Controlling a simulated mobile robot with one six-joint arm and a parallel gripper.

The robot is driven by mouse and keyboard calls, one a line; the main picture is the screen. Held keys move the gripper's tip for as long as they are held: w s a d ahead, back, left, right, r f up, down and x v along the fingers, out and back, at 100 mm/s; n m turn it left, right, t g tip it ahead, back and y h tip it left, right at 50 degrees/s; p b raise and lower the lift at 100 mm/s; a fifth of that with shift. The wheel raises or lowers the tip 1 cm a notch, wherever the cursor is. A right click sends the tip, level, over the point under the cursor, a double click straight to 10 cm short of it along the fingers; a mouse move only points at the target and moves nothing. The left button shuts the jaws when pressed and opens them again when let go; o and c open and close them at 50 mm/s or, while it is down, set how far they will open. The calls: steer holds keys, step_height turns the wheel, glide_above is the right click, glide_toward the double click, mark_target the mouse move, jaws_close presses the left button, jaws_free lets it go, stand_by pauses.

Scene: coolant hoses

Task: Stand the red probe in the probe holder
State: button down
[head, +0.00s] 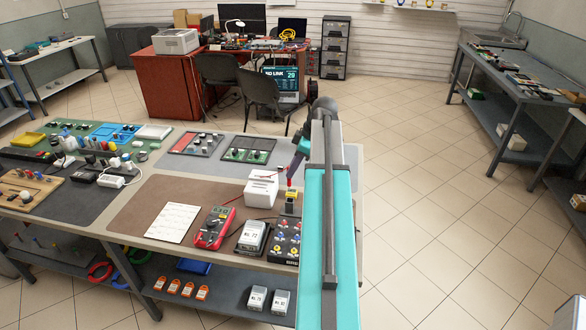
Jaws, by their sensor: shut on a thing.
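My gripper (291,180) points down over the right part of the bench, partly hidden by my arm. It is shut on the red probe (289,185), of which only a small red part shows below the jaws. The probe looks roughly upright. Directly below it is a small yellow-topped dark block (291,197), which looks like the probe holder. The probe's lower end is too small to tell whether it is in the holder or just above it. A red multimeter (213,228) lies in front and to the left. A thin red lead shows near the white box.
A white box (262,190) stands just left of the holder. A grey device (252,236) and a black box with coloured knobs (285,241) stand in front. A white sheet (172,222) lies on the brown mat (150,195). The mat's middle is clear.

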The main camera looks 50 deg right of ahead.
steer(key=shift+f, duration=0.1)
steer(key=shift+f+b, duration=1)
steer(key=shift+f, duration=0.85)
steer(key=shift+f+b, duration=1.6)
steer(key=shift+f, duration=1.4)
stand_by(0.5)
stand_by(0.4)
steer(key=c, duration=1.7)
jaws_free()
steer(key=shift+o, duration=0.4)
steer(key=shift+o, duration=1.2)
